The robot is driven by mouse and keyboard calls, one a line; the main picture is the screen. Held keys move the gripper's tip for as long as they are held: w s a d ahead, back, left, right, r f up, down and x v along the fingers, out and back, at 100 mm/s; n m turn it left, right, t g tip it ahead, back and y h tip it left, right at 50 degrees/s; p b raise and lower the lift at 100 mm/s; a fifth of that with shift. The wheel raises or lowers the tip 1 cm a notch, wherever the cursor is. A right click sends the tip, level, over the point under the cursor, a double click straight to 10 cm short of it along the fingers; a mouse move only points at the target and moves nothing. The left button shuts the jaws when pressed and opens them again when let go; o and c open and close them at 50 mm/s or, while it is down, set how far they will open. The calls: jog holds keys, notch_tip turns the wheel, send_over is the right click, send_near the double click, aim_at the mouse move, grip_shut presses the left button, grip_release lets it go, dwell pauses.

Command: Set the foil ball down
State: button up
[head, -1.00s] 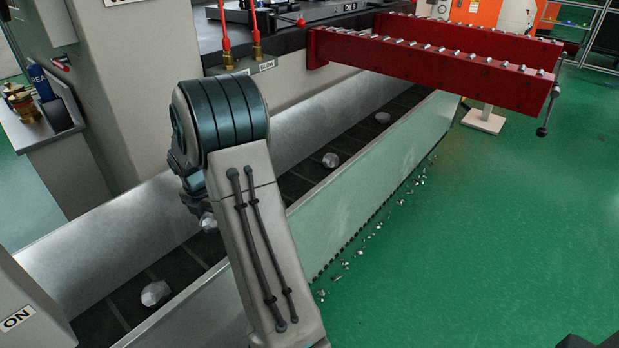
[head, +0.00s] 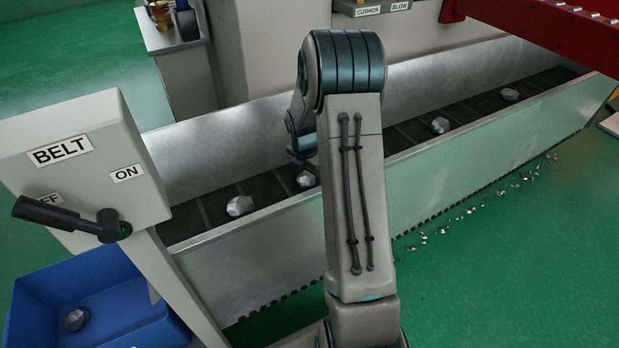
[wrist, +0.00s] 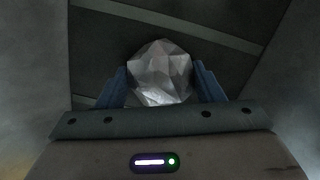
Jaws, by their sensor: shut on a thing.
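My gripper (wrist: 159,70) is shut on a faceted silver foil ball (wrist: 161,82), with a blue finger on either side of it in the wrist view. The dark belt shows behind the ball. In the head view the held foil ball (head: 306,179) shows low beside my arm, over the belt trough; my gripper (head: 303,163) is partly hidden by the arm. I cannot tell whether the ball touches the belt. Other foil balls lie on the belt: one to the left (head: 240,206) and two further up to the right (head: 440,125).
A blue bin (head: 130,299) at the lower left holds one ball (head: 76,320). A BELT control box (head: 85,160) with a black lever stands above it. Metal trough walls (head: 460,165) flank the belt. Foil scraps (head: 440,230) litter the green floor.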

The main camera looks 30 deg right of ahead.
aim_at(306, 176)
jog(key=shift+f, duration=0.1)
jog(key=o, duration=1)
notch_tip(306, 176, up, 12)
jog(key=a+p, duration=0.1)
jog(key=p, duration=0.4)
jog(key=s+a+r+m, duration=0.3)
jog(key=s+a+m, duration=0.2)
jog(key=s+m, duration=0.2)
jog(key=s+a+r+m, duration=0.3)
jog(key=s+a+m, duration=0.2)
jog(key=s, duration=0.5)
jog(key=s+a+r+m+y, duration=0.1)
jog(key=s+a+r+m, duration=0.2)
jog(key=s+a+m, duration=0.3)
jog(key=shift+s+a+r+m+t, duration=0.15)
jog(key=shift+s+m, duration=0.45)
jog(key=shift+m, duration=0.4)
jog(key=shift+s+d+r+m+t, duration=0.15)
jog(key=shift+s+m, duration=0.4)
jog(key=shift+m, duration=0.45)
jog(key=shift+a, duration=0.1)
